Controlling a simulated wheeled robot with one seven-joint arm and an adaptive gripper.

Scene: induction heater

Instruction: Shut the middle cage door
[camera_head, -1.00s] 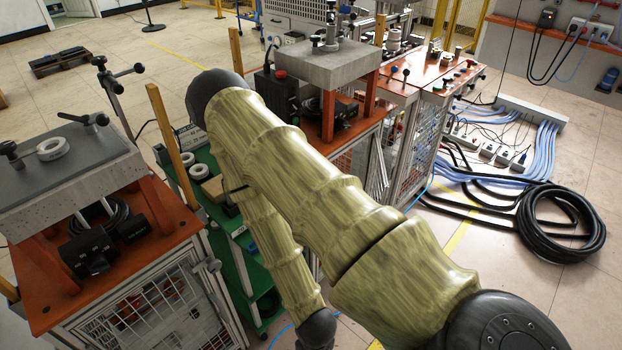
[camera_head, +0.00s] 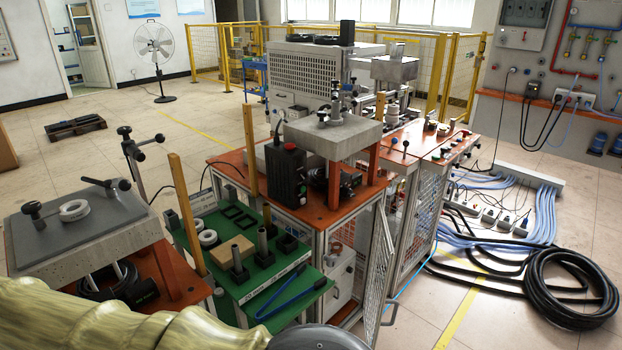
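The middle cage (camera_head: 335,215) is a metal-framed cabinet under an orange top that carries a grey block on orange posts. Its mesh door (camera_head: 378,268) is a tall narrow panel standing open, swung out from the cabinet's front right side toward me. A small handle (camera_head: 392,316) shows low on the door's right edge. White parts inside the cabinet show to the left of the door. The door's bottom is cut off by my arm and the picture edge. My arm, in a yellow-green sleeve, crosses the lower left. My gripper is out of view.
A green cart (camera_head: 255,290) with blocks and blue-handled tongs stands left of the cage. Another orange-topped station (camera_head: 180,268) is at the far left. A further mesh cage (camera_head: 412,230) stands to the right. Black hose coils (camera_head: 568,285) lie on the right floor, with clear floor before them.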

